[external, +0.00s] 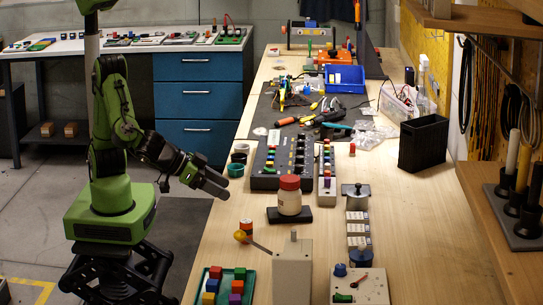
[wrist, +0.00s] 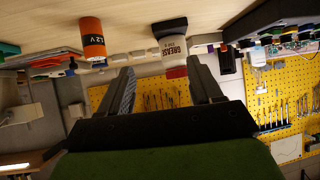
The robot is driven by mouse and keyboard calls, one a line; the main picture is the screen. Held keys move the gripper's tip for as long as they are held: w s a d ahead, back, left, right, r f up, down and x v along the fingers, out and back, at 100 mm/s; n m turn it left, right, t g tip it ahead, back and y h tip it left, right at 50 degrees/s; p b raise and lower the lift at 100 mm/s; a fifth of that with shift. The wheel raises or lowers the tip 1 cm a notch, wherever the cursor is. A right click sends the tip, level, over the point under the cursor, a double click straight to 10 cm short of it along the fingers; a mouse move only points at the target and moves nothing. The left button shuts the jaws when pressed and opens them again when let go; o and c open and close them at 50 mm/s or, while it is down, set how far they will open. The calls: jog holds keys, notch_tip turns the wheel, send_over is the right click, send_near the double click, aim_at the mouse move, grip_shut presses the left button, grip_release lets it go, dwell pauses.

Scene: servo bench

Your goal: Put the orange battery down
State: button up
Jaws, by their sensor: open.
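The orange battery (external: 246,226) stands upright on the wooden bench, close to the yellow ball of a lever.
A white grease jar (external: 289,202) with a red lid stands on a black base right of the battery. The grey lever box (external: 292,270) and a green tray (external: 215,296) with coloured cubes are in front. A black button panel (external: 267,182) lies behind. Bare bench lies at the right.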

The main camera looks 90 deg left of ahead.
jog(key=s+a+r+n+g, duration=0.1)
jog(key=s+a+g, duration=0.1)
jog(key=a, duration=0.5)
jog(key=s+a+r+g, duration=0.1)
jog(key=s+a+r, duration=0.1)
jog(key=a, duration=0.5)
jog(key=s+a+r+m+g+h, duration=0.1)
jog(key=s+a, duration=0.2)
jog(key=s, duration=0.5)
jog(key=s+a+r+m+g+h, duration=0.1)
jog(key=s+a, duration=0.2)
jog(key=s, duration=0.5)
jog(key=shift+s+a+m, duration=0.15)
jog(key=shift+s+m, duration=0.15)
jog(key=shift+m, duration=0.1)
notch_tip(320, 180, up, 7)
jog(key=p, duration=0.7)
